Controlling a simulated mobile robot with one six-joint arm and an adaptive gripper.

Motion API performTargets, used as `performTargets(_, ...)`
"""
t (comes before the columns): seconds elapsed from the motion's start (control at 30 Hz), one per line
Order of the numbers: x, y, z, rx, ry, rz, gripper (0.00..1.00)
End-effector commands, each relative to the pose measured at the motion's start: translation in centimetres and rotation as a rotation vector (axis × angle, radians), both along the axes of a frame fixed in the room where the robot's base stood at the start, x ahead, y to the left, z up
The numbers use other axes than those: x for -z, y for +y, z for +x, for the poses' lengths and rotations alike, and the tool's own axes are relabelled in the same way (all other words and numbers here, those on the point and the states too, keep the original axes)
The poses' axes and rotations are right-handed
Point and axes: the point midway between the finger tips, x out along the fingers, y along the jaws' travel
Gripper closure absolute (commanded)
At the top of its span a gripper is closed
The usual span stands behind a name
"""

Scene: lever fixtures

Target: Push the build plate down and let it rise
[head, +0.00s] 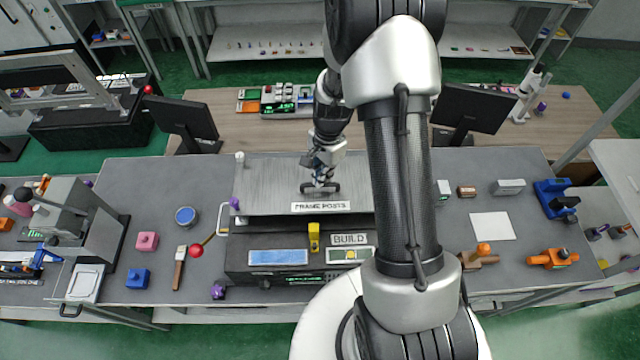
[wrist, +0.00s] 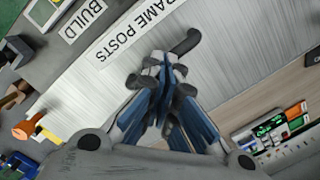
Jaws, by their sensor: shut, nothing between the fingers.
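A wide brushed-grey plate (head: 270,190), which looks like the build plate, lies on top of the machine in the middle of the bench. It carries a "FRAME POSTS" label and a black bar handle (head: 335,187). My gripper (head: 321,182) is shut and empty at the handle, over the plate. In the wrist view the shut blue-grey fingers (wrist: 163,65) point at the plate (wrist: 225,50), with the curved black handle (wrist: 187,42) just beyond their tips. I cannot tell whether they touch. My arm hides the plate's right part.
The machine front (head: 235,262) has a "BUILD" label (head: 349,239), a yellow switch (head: 314,237) and small screens. A red-knobbed lever (head: 197,251) stands out at its left. Monitors (head: 189,124) stand behind. Small blocks and tools lie on both sides of the bench.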

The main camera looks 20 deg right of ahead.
Motion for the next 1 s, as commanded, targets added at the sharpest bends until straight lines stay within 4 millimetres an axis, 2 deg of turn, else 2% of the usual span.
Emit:
performTargets(0.27,3.3,0.0,0.0,0.000,0.001,0.001,1.00)
performTargets(0.3,2.7,0.0,0.0,0.000,0.001,0.000,1.00)
performTargets(0.47,2.6,-0.1,0.0,0.001,0.001,0.000,1.00)
performTargets(0.73,1.6,-2.8,0.8,0.001,0.000,-0.001,1.00)
performTargets(1.0,1.6,-2.9,0.8,0.000,0.002,0.000,1.00)
